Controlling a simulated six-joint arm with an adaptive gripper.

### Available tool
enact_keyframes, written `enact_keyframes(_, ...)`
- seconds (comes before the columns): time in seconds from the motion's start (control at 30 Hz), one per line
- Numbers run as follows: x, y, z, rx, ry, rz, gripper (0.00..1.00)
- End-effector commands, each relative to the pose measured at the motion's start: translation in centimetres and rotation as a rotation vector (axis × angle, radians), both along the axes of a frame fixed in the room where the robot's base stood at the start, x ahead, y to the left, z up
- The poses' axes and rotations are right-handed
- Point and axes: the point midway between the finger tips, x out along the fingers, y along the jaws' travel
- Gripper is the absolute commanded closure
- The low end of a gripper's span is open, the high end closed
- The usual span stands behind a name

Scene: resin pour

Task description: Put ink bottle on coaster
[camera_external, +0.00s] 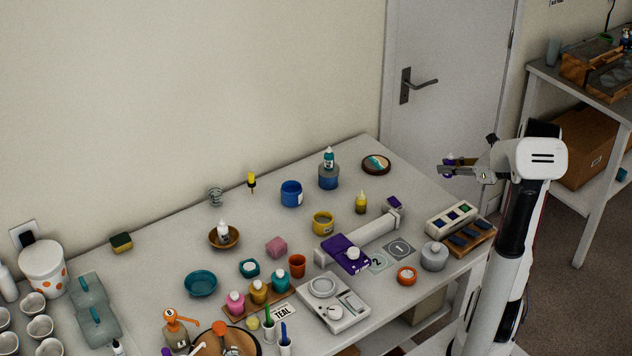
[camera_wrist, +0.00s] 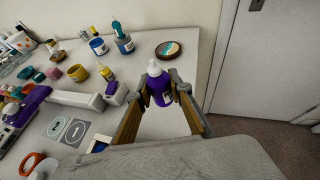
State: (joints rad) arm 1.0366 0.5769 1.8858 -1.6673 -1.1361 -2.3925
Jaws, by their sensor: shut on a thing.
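My gripper (camera_external: 455,168) is shut on a purple ink bottle (camera_external: 449,159) with a white nozzle cap. In the wrist view, the purple bottle (camera_wrist: 160,88) stands upright between the two fingers of the gripper (camera_wrist: 162,95). The fingers hide its sides. The round coaster (camera_external: 376,164), teal, cream and brown with a dark rim, lies flat at the table's far right corner. In the wrist view, the coaster (camera_wrist: 169,50) shows beyond the bottle, a gap apart, with nothing on it. In the external view, my gripper is raised to the right of the coaster.
A yellow bottle (camera_external: 361,203) and a white roller-like bar (camera_external: 365,236) are nearer. The table around the coaster is clear.

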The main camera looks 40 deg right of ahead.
Motion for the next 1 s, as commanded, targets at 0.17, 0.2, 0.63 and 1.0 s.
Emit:
enact_keyframes(0.17,1.1,1.6,-0.3,0.001,0.0,0.033,0.98)
enact_keyframes(0.2,1.5,2.2,-0.4,0.0,0.0,0.045,0.98)
enact_keyframes(0.63,9.6,8.3,-0.8,-0.003,-0.001,0.15,0.98)
enact_keyframes(1.0,19.7,11.4,-0.1,-0.004,-0.003,0.079,0.98)
